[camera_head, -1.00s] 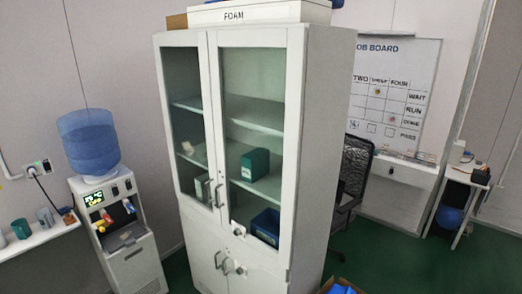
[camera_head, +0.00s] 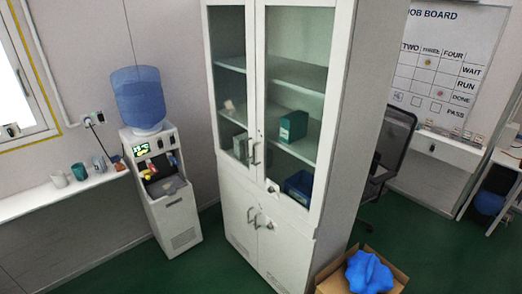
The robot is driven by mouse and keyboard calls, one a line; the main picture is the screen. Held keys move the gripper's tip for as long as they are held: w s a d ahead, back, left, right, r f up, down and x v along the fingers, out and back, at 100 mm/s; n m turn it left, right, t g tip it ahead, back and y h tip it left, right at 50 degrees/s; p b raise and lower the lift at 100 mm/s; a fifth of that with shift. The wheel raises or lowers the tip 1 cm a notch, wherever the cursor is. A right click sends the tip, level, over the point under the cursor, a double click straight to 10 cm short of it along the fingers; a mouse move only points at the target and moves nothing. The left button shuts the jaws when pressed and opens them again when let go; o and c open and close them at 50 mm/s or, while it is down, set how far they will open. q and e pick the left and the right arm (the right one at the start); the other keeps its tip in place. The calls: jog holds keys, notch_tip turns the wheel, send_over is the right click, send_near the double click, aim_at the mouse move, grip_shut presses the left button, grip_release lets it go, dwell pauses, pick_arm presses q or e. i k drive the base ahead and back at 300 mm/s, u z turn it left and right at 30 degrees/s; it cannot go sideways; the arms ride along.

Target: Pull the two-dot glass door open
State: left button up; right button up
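A tall white cabinet (camera_head: 341,150) stands in the middle of the view with two glass doors above and two solid doors below. The left glass door (camera_head: 228,95) and the right glass door (camera_head: 297,85) both look shut. Each has a metal handle near the centre seam, around (camera_head: 256,152) for the right one. Dot marks on the doors are too small to make out. Behind the glass are shelves with a green box (camera_head: 293,126) and a blue bin (camera_head: 299,186). Neither of my grippers is in view.
A water dispenser (camera_head: 160,190) with a blue bottle stands left of the cabinet. A wall shelf (camera_head: 75,190) holds several cups. A cardboard box (camera_head: 326,283) with blue stuff sits at the cabinet's right foot. A black chair (camera_head: 397,150) is behind.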

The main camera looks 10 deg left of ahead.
aim_at(346, 10)
jog(key=z, duration=0.45)
jog(key=k, duration=0.2)
jog(key=u, duration=1.85)
jog(key=i, duration=0.75)
jog(key=u, duration=0.4)
jog(key=i, duration=0.8)
jog(key=z, duration=0.9)
jog(key=i, duration=0.7)
jog(key=z, duration=0.65)
